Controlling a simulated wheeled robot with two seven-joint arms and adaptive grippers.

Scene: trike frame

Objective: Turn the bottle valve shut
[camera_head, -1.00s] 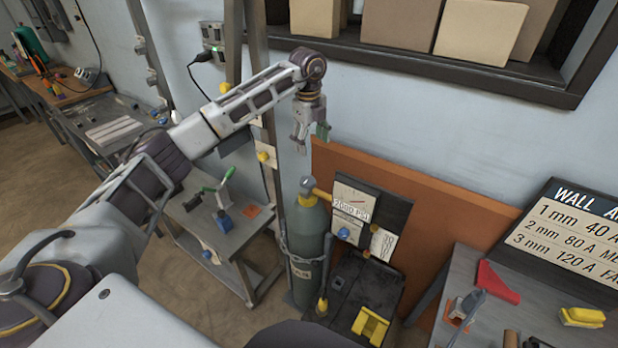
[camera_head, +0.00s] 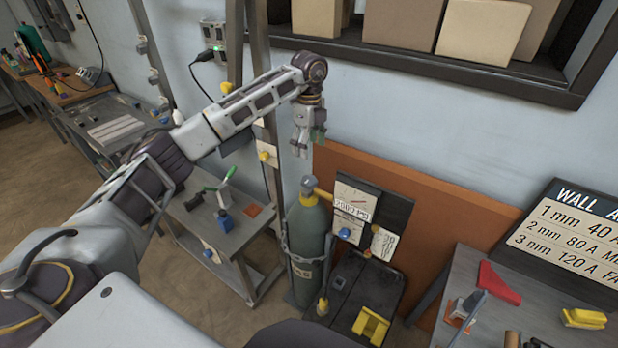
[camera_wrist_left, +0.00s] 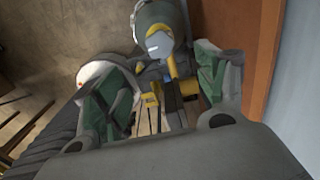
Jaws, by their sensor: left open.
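The green gas bottle (camera_head: 307,235) stands upright, chained, against the orange panel. Its grey valve (camera_head: 308,184) sits on top, with a yellow fitting leading right to a gauge panel. My left gripper (camera_head: 305,148) hangs pointing down a little above the valve and is apart from it. In the left wrist view the left gripper (camera_wrist_left: 160,108) shows its green-padded fingers spread wide with nothing held. The valve (camera_wrist_left: 158,44) and its yellow fitting show beyond the fingers there. My right gripper is not in view.
The gauge panel (camera_head: 369,212) stands just right of the bottle. A small grey table (camera_head: 228,240) with tools is to its left, and a workbench (camera_head: 470,265) is at right. The orange panel (camera_head: 430,215) and wall are close behind.

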